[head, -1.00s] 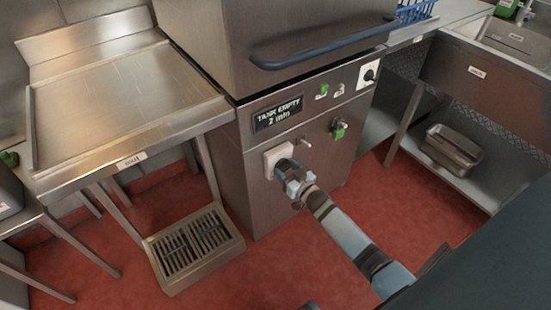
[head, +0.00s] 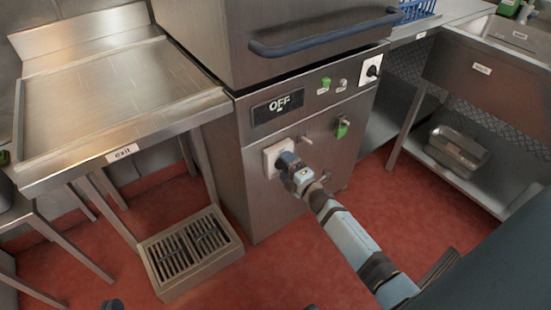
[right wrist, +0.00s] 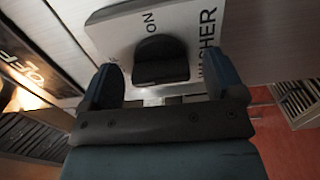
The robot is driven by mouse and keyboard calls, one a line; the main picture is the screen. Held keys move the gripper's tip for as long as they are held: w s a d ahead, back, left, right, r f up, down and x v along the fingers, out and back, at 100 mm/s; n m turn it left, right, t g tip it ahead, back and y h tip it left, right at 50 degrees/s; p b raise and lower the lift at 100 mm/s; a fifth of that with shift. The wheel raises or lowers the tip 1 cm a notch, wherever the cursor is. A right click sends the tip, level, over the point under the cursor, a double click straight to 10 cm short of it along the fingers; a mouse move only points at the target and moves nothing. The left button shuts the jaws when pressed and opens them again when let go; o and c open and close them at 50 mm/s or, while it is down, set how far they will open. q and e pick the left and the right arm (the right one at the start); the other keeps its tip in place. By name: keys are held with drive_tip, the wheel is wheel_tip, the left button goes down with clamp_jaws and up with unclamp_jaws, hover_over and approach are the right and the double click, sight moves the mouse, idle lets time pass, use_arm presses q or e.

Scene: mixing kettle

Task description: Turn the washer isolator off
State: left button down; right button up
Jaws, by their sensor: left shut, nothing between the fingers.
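The washer isolator is a white plate (head: 268,161) low on the machine's front. In the right wrist view its plate (right wrist: 110,33) reads "WASHER" and "ON", with a black knob (right wrist: 160,60) on it. My right gripper (head: 287,163) is at the isolator; in the right wrist view its fingers (right wrist: 165,85) are open, one on each side of the knob, with gaps showing. The machine's display (head: 278,107) reads "OFF". A small dark tip at the bottom edge looks like my left gripper (head: 112,305), mostly out of frame.
A green switch (head: 342,127) and a second socket-like white plate (head: 370,70) are on the same front. A blue handle bar (head: 325,35) juts out above. A steel exit table (head: 120,90) stands left, a floor grate (head: 190,250) below it. Red floor is clear in front.

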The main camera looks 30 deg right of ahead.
drive_tip(key=s+p, duration=0.1)
drive_tip(key=s, duration=0.6)
drive_tip(key=shift+d, duration=0.3)
idle(0.4)
